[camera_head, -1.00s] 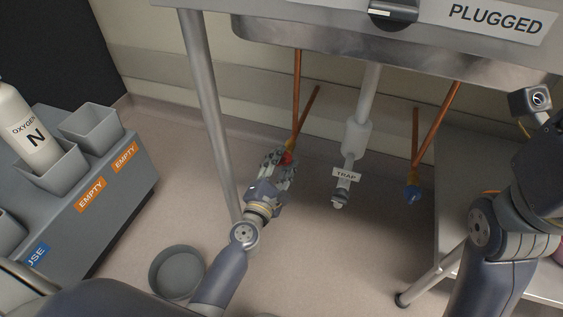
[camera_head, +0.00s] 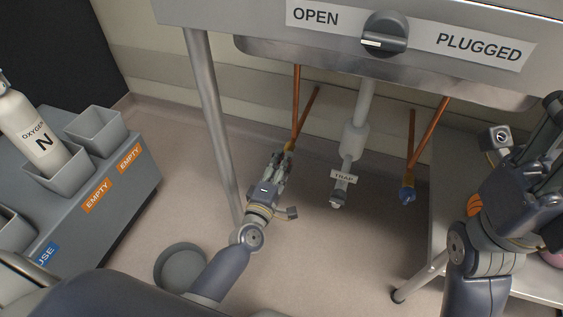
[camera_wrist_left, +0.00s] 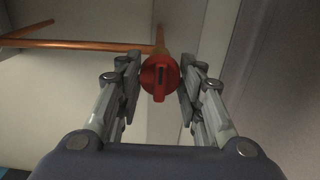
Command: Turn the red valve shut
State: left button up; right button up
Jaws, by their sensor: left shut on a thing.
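The red valve (camera_wrist_left: 160,82) sits between the fingers of my left gripper (camera_wrist_left: 160,88) in the left wrist view. It has a round red body with a raised grip bar standing upright in the picture. The fingers are shut on it from both sides. In the head view my left gripper (camera_head: 285,157) reaches to the lower end of the left copper pipe (camera_head: 296,95) and hides the red valve. My right gripper (camera_head: 540,150) is at the right edge, away from the pipes; its fingertips are not clear.
A blue valve (camera_head: 407,195) ends the right copper pipe (camera_head: 430,128). Between the pipes hangs a drain labelled TRAP (camera_head: 343,176). The sink bench has a knob (camera_head: 384,36) between OPEN and PLUGGED. A metal leg (camera_head: 212,120) stands left of my left gripper. A round grey bowl (camera_head: 181,268) is on the floor.

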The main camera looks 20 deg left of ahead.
dwell(0.4)
pick_arm(q)
jog(key=o, duration=1.1)
jog(key=shift+c, duration=0.2)
jog(key=s, duration=1.2)
jog(key=shift+a, duration=0.2)
